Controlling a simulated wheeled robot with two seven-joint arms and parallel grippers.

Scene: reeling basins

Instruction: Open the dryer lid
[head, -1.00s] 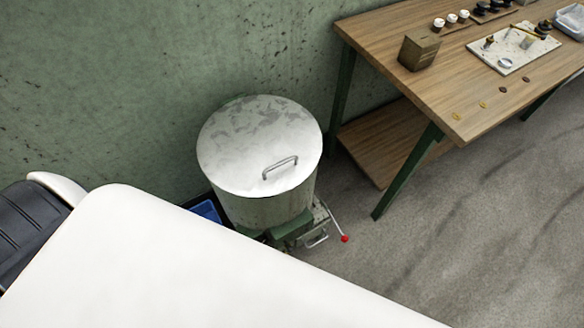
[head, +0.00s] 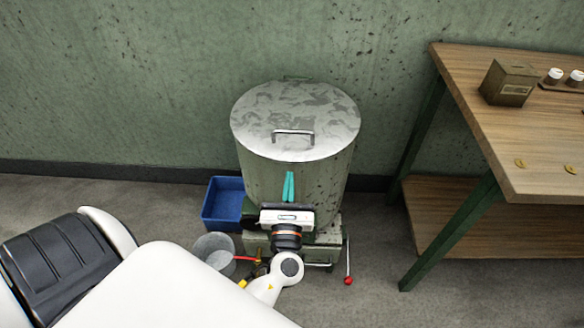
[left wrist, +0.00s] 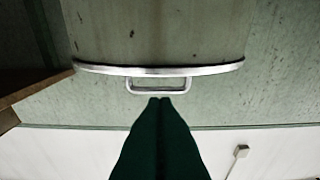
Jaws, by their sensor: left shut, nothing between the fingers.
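The dryer (head: 335,180) is a round metal drum on a green base against the wall. Its lid (head: 265,112) is flat, mottled silver, and lies shut on top. A metal bar handle (head: 293,134) stands near the lid's front edge; the left wrist view shows the handle (left wrist: 158,91) at the lid rim (left wrist: 200,71). My left gripper (head: 289,176) has teal fingers held together, in front of the drum below the handle. In the left wrist view its fingertips (left wrist: 160,99) are close to the handle, with nothing between them. My right gripper is not in view.
A blue bin (head: 222,204) and a grey bucket (head: 213,252) stand left of the dryer. A red-knobbed lever (head: 348,279) sticks out at its lower right. A wooden table (head: 520,150) stands to the right, with a box (head: 508,83) on it.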

